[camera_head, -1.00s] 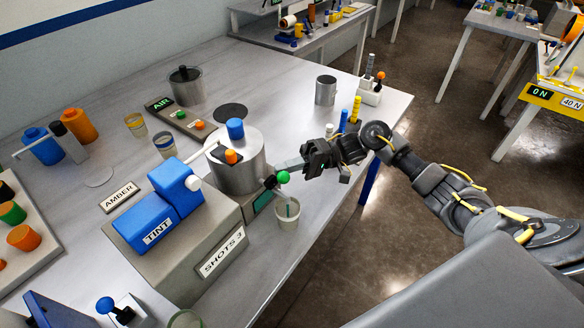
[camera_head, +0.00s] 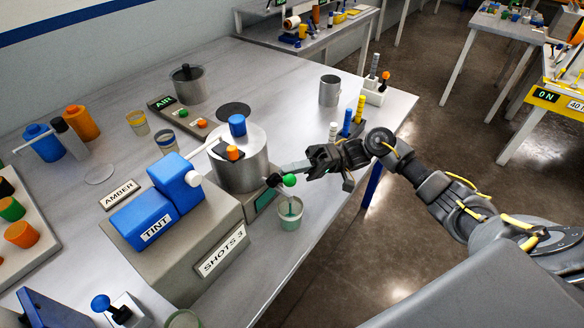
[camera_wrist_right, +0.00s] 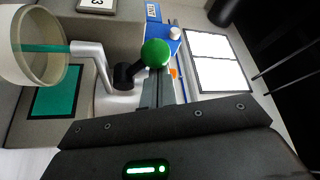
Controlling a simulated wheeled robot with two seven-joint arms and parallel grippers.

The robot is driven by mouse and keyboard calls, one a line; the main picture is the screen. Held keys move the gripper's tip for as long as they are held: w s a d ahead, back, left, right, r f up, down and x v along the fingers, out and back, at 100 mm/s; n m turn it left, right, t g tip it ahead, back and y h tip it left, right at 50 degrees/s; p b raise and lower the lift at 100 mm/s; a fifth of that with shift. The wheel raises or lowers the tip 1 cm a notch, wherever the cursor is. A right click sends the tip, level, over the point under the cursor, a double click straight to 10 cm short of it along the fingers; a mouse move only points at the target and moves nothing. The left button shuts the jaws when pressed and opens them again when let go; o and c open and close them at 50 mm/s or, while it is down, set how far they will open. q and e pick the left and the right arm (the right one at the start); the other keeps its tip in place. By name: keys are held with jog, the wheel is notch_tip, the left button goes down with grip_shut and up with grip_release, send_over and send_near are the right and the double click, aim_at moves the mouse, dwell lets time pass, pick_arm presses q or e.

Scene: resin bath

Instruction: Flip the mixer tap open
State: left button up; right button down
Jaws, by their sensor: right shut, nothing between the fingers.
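The mixer tap sits low on the front of the steel mixing pot (camera_head: 242,170). Its lever ends in a green ball (camera_head: 289,180), also large in the right wrist view (camera_wrist_right: 155,53). A bent grey spout (camera_wrist_right: 92,62) points over a pale cup (camera_head: 290,215). A teal stream runs from the spout into the cup (camera_wrist_right: 30,45), and teal liquid shows inside. My right gripper (camera_head: 284,169) is shut and empty, its fingertips beside the green ball and close to the pot. I cannot tell whether they touch the lever. My left gripper is not in view.
The blue TINT unit (camera_head: 160,205) on its grey SHOTS base (camera_head: 200,250) stands left of the tap. An AIR panel (camera_head: 180,118) and a lidded pot (camera_head: 188,84) are behind. Blue and yellow pegs (camera_head: 353,122) stand near my right forearm. The bench's front edge is close to the cup.

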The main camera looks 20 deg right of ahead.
jog(key=shift+d, duration=0.1)
jog(key=d+f+b, duration=0.1)
jog(key=d+b, duration=0.5)
jog(key=d, duration=0.3)
jog(key=shift+d+f+b, duration=0.35)
jog(key=shift+d, duration=0.05)
